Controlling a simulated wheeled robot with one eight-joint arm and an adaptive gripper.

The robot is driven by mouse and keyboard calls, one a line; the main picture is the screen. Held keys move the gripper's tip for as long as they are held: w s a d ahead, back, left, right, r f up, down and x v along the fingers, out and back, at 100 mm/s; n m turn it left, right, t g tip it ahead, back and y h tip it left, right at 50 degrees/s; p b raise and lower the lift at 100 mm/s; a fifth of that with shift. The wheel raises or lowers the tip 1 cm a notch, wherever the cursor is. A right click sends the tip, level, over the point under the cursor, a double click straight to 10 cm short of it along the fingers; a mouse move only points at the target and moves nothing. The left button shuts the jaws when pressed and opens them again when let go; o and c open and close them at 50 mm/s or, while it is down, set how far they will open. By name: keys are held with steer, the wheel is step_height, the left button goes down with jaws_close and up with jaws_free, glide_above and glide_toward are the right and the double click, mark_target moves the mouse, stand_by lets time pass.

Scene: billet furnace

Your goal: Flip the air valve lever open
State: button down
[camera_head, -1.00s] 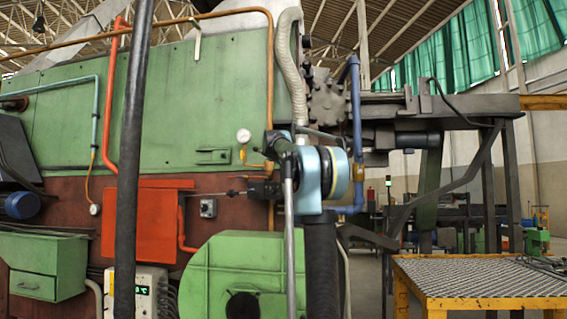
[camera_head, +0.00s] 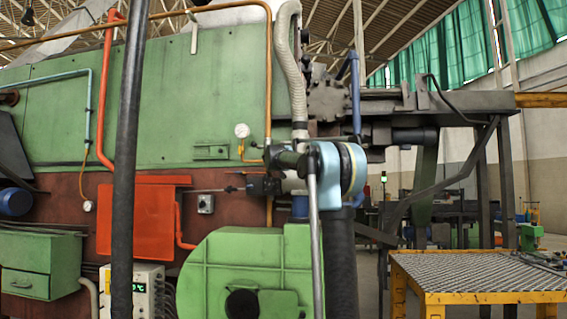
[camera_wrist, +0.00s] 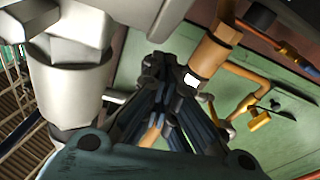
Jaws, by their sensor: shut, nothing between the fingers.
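A small yellow handle (camera_head: 241,150) hangs below a round gauge on the green furnace panel. In the wrist view, a yellow piece (camera_wrist: 258,121) sits by a bent copper pipe, right of my fingers. I take it for the air valve lever, but cannot be sure. My gripper (camera_wrist: 170,68) is shut and empty, its fingers close to a copper fitting (camera_wrist: 212,52). Whether they touch it is unclear. In the head view, my gripper (camera_head: 272,154) is small and dark, right of the yellow handle, in front of the copper pipe (camera_head: 268,90).
A pale valve-like body (camera_wrist: 72,85) stands close on the left of the wrist view. A corrugated hose (camera_head: 288,50) runs down behind my arm. A green blower housing (camera_head: 235,270) is below, and a yellow-framed mesh table (camera_head: 470,280) stands at right.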

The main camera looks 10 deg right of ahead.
steer(key=shift+w+f, duration=0.15)
steer(key=shift+w, duration=0.1)
stand_by(0.3)
stand_by(0.4)
steer(key=s+a+f, duration=0.1)
steer(key=s+f, duration=0.4)
steer(key=f, duration=0.2)
steer(key=shift+s+a+f, duration=0.25)
steer(key=shift+a+f, duration=0.05)
stand_by(0.7)
